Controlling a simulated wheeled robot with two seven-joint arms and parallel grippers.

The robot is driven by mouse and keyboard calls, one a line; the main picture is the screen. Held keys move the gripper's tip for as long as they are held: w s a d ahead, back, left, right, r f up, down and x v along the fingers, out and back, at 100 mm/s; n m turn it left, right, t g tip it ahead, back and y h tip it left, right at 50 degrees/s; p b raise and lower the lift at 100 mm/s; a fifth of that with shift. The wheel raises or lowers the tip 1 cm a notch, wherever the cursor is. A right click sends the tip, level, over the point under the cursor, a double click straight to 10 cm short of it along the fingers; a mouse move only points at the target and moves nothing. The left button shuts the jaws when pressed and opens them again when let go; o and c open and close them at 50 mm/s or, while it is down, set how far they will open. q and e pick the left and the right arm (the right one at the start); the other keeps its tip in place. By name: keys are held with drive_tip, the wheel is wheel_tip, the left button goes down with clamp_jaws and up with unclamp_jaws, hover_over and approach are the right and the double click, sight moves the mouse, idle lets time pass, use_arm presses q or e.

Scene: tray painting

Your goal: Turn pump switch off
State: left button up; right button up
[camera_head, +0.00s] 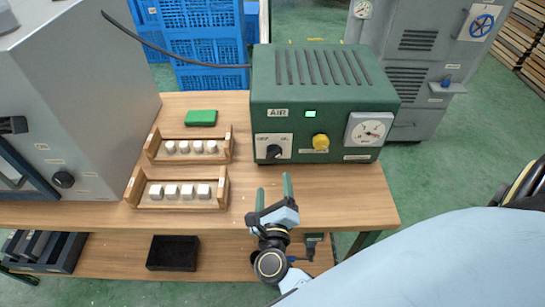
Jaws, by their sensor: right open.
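The pump is a dark green box (325,92) marked AIR, standing at the back right of the wooden table. On its front are a black rotary switch (272,152) on a white plate, a lit green indicator (310,114), a yellow knob (321,142) and a round gauge (369,131). My right gripper (274,190) is open and empty, with its green fingers pointing toward the pump. In the picture it is below the switch and apart from it. My left gripper is not in view.
Two wooden trays (187,130) (177,170) with white pieces sit left of the pump, with a green block (201,118) behind them. A grey cabinet (75,90) stands at the left. A black bin (172,253) is on the lower shelf. The tabletop before the pump's right side is clear.

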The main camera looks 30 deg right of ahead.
sight(272, 157)
drive_tip(key=x, duration=1)
drive_tip(key=shift+w+d, duration=0.1)
drive_tip(key=shift+w, duration=0.15)
drive_tip(key=c, duration=1)
